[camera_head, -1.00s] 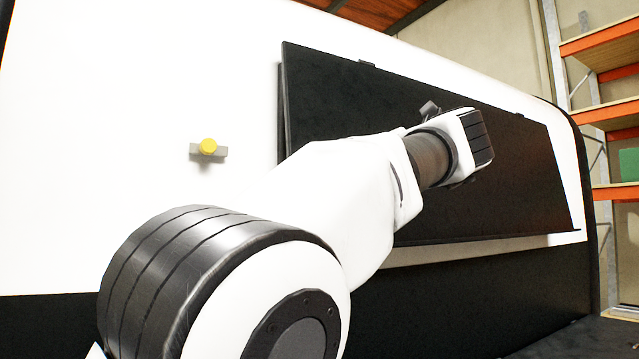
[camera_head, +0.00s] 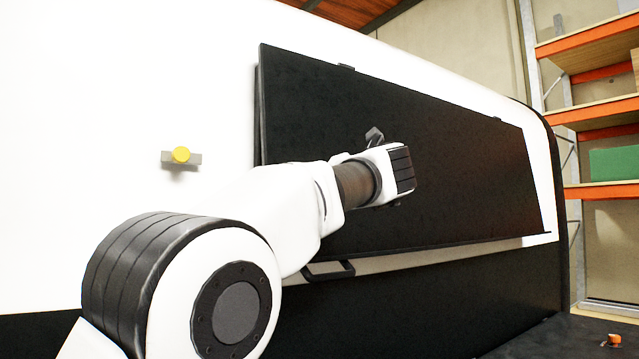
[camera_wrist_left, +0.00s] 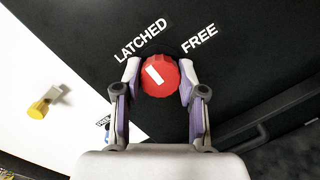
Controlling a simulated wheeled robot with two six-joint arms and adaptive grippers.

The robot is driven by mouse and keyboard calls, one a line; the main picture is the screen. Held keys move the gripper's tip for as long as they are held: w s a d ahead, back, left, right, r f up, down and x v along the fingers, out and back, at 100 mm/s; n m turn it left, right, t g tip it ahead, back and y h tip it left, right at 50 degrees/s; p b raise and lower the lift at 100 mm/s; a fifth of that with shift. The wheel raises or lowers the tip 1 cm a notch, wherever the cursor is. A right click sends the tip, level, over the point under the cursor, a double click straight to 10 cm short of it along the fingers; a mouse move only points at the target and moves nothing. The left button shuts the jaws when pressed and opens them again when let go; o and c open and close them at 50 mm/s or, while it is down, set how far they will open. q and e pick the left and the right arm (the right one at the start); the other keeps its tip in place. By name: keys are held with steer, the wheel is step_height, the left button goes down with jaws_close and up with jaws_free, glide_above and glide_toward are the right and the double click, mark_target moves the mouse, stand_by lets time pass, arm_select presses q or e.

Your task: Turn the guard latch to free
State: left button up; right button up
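The guard latch (camera_wrist_left: 159,76) is a round red knob with a white pointer line, on a black panel in the left wrist view. The line slants up and left, towards the printed word LATCHED (camera_wrist_left: 140,41); the word FREE (camera_wrist_left: 199,39) is at the upper right. My left gripper (camera_wrist_left: 159,69) is open, its fingertips on either side of the knob; I cannot tell whether they touch it. In the head view my left arm reaches over the black panel (camera_head: 460,150), and its wrist hides the knob and fingers. My right gripper is not in view.
A yellow knob on a grey bracket (camera_head: 181,156) sits on the white wall left of the panel; it also shows in the left wrist view (camera_wrist_left: 38,109). A black handle (camera_head: 330,270) is below the panel. Orange shelving (camera_head: 590,115) stands at the far right.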

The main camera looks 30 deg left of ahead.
arm_select(q)
steer(key=shift+s+d+r, duration=0.1)
steer(key=shift+d, duration=0.1)
steer(key=shift+c, duration=1.3)
steer(key=shift+a, duration=0.3)
steer(key=shift+m, duration=0.6)
steer(key=m+h, duration=0.1)
steer(key=m, duration=0.3)
steer(key=shift+t, duration=0.3)
steer(key=m+h, duration=0.1)
steer(key=m, duration=0.2)
steer(key=shift+m, duration=0.4)
steer(key=m+h, duration=0.1)
steer(key=m, duration=0.4)
steer(key=shift+g, duration=0.4)
steer(key=m, duration=0.4)
steer(key=shift+g, duration=0.4)
